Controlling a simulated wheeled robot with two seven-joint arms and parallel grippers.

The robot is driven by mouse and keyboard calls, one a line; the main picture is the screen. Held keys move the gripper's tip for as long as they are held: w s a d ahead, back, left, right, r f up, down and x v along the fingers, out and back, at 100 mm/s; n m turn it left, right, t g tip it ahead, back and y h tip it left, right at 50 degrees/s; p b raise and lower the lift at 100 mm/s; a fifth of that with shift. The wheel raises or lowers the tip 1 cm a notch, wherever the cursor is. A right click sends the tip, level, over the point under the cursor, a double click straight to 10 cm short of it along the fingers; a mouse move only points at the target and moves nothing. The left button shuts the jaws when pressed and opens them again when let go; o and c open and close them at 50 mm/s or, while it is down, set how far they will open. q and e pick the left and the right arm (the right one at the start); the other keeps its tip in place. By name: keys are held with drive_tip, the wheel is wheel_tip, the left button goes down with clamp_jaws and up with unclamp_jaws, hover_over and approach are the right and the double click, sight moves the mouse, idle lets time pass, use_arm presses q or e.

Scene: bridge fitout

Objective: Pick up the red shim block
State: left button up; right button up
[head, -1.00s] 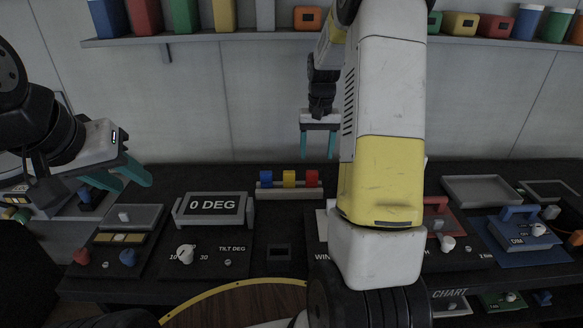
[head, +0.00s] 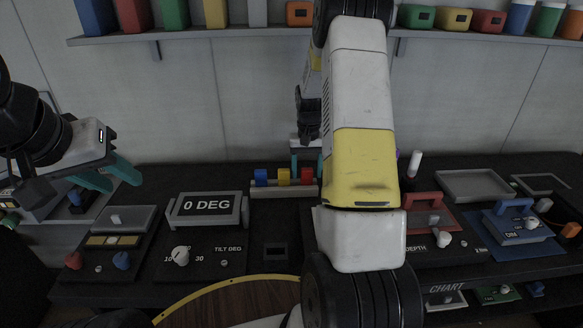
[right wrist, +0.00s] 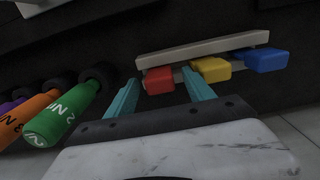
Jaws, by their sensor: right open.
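The red shim block (head: 307,176) sits at the right end of a light rack (head: 283,191), beside a yellow block (head: 284,177) and a blue block (head: 261,177). In the right wrist view the red block (right wrist: 159,80) lies ahead of my right gripper (right wrist: 158,92), between the lines of its teal fingers and apart from them. The right gripper is open and empty; in the head view its fingers (head: 307,162) come down around the red block's place, partly hidden by my arm. My left gripper (head: 112,178) is at the left over the console, its teal fingers apart, with nothing visible between them.
A 0 DEG display (head: 209,206) stands left of the rack. A shelf (head: 240,33) with coloured containers runs along the back wall.

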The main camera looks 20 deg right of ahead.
drive_tip(key=shift+c, duration=0.4)
clamp_jaws()
wheel_tip(320, 180, up, 10)
drive_tip(key=shift+r, duration=0.1)
idle(0.4)
